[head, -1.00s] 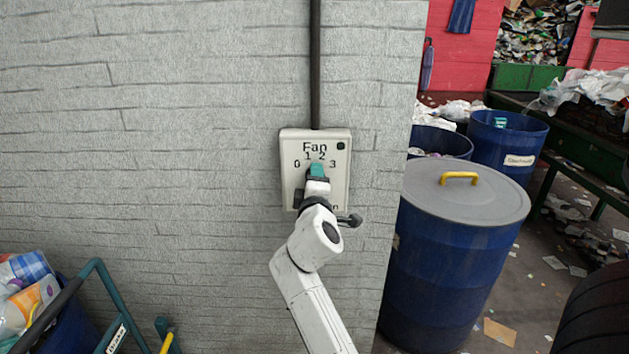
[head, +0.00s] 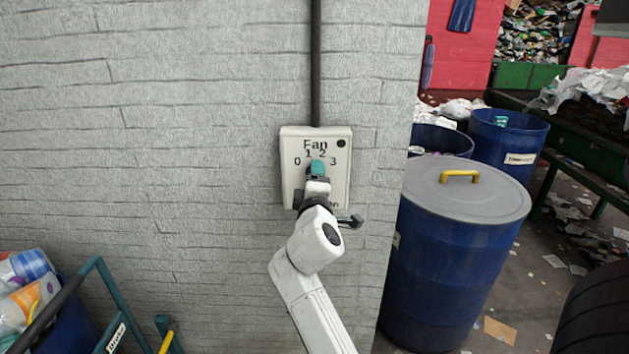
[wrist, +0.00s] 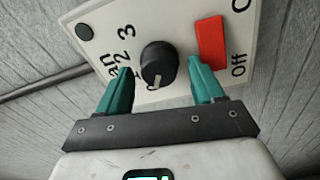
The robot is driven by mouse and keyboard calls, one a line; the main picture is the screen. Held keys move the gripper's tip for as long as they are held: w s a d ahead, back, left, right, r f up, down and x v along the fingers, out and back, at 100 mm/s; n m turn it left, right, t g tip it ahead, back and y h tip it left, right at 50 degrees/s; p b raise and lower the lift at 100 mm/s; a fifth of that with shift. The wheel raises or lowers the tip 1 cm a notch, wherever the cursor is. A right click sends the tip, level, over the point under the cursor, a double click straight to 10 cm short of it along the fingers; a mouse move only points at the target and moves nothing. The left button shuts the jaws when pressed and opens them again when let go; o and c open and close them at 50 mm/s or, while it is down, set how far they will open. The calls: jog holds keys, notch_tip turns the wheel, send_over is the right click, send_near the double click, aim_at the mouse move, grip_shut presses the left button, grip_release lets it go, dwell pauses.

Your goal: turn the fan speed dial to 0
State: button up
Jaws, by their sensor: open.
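The dark round dial (wrist: 158,63) shows in the wrist view, hidden behind my gripper in the head view. Its white mark lies toward the lower side in the wrist view, near a digit, partly hidden, that looks like 0. My gripper (wrist: 161,92) is open, with teal fingers on either side of the dial and gaps to both. It also shows in front of the panel in the head view (head: 317,168).
A red switch (wrist: 209,42) sits near "Off", beside the right finger in the wrist view. A dark round indicator (head: 341,143) is at the panel's upper right. A lidded blue barrel (head: 440,270) stands right of the wall; a teal-railed cart (head: 103,285) is at lower left.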

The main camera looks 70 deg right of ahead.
jog(key=b+v, duration=0.2)
jog(key=v, duration=0.7)
jog(key=shift+a, duration=0.3)
jog(key=shift+s+f, duration=0.1)
jog(key=shift+s, duration=0.05)
